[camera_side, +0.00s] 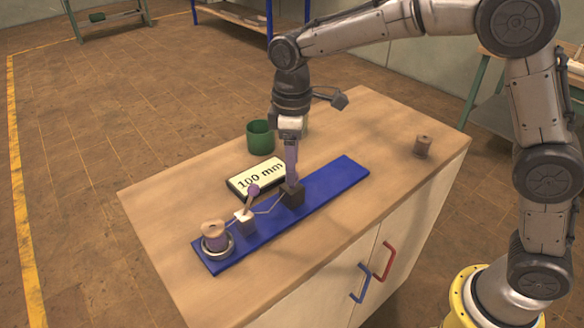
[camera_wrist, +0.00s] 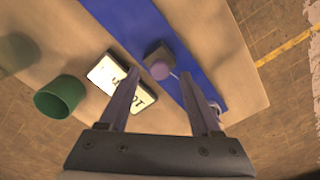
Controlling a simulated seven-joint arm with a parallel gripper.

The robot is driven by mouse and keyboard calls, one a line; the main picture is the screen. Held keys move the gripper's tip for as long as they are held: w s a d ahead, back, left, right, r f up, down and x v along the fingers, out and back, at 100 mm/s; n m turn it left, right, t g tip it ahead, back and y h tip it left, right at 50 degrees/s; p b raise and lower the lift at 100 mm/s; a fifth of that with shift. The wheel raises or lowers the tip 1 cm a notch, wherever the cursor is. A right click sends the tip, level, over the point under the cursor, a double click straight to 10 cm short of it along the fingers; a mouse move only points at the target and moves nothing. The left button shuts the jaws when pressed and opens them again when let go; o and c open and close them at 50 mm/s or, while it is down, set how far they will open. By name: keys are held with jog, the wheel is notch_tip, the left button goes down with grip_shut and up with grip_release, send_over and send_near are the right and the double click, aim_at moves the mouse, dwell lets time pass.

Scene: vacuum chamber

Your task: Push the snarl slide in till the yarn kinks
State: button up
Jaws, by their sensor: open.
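A long blue board (camera_side: 325,187) lies on the bench, and it also shows in the wrist view (camera_wrist: 140,22). A dark block (camera_side: 292,196) sits on it, with a thin pale yarn (camera_side: 268,207) running left to a small white block (camera_side: 244,221). A purple-knobbed lever (camera_side: 253,190) stands by the white block. A spool (camera_side: 213,236) sits in a metal ring at the board's left end. My gripper (camera_side: 291,182) points down at the dark block; contact cannot be told. In the wrist view my gripper (camera_wrist: 160,76) is open, with a dark block (camera_wrist: 157,53) and purple knob (camera_wrist: 160,70) between or beyond the fingertips.
The bench's right half is mostly clear.

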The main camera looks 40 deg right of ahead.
jog(key=shift+f, duration=1)
grip_shut()
dwell(0.8)
